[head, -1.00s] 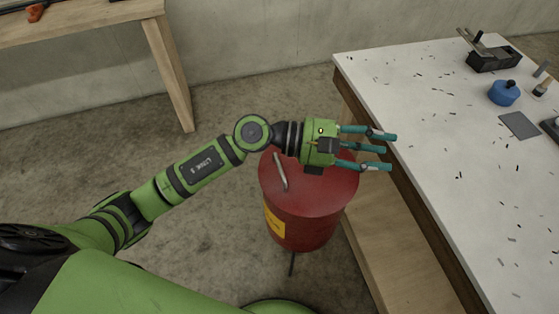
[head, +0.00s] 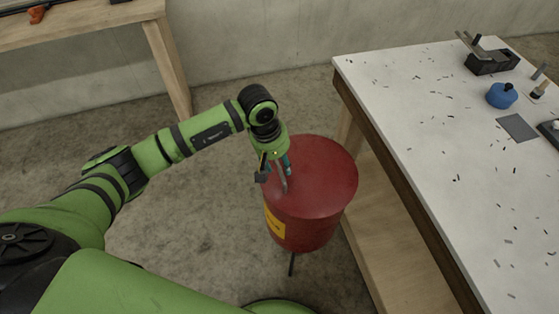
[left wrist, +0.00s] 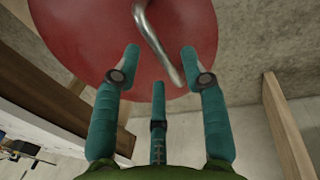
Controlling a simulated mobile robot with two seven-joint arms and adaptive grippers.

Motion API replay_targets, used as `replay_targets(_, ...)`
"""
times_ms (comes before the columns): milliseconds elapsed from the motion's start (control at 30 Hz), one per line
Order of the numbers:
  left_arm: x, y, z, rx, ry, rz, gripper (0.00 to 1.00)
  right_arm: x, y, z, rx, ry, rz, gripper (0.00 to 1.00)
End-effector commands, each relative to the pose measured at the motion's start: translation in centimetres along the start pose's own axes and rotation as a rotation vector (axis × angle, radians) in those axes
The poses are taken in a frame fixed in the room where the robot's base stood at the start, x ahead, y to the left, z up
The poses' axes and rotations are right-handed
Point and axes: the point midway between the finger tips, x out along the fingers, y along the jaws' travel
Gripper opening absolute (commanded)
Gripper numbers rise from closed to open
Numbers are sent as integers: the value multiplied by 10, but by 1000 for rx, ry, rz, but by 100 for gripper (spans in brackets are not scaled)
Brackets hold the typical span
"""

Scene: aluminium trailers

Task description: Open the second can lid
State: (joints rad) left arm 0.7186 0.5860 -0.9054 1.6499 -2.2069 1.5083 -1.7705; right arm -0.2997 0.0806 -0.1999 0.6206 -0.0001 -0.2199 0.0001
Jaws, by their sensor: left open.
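A red can (head: 300,215) with a round, flat red lid (head: 325,170) stands on the floor beside the white-topped table, and the lid looks shut. A bent metal handle (head: 283,178) is on the lid's left part. My left gripper (head: 287,167) points down over the handle and hides part of it. In the left wrist view, the open teal fingers (left wrist: 159,75) are spread, with the handle (left wrist: 155,42) ahead of and between the fingertips and the red lid (left wrist: 90,40) behind. I cannot tell whether a finger touches the handle. My right gripper is not in view.
The white-topped table (head: 430,130) stands close to the can's right and holds a blue round container (head: 502,95), a dark block tool (head: 492,62) and a grey plate (head: 517,127). A wooden bench (head: 80,22) is at the back left. Concrete floor is clear left of the can.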

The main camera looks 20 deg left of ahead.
Motion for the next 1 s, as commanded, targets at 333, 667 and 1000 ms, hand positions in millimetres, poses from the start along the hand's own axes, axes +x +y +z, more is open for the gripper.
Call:
replay_targets(333,11,0,0,0,0,1,44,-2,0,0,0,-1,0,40)
replay_targets(667,11,0,1,-1,-1,1,0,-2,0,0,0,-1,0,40)
replay_targets(1000,-3,9,0,2,1,5,0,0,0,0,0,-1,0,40)
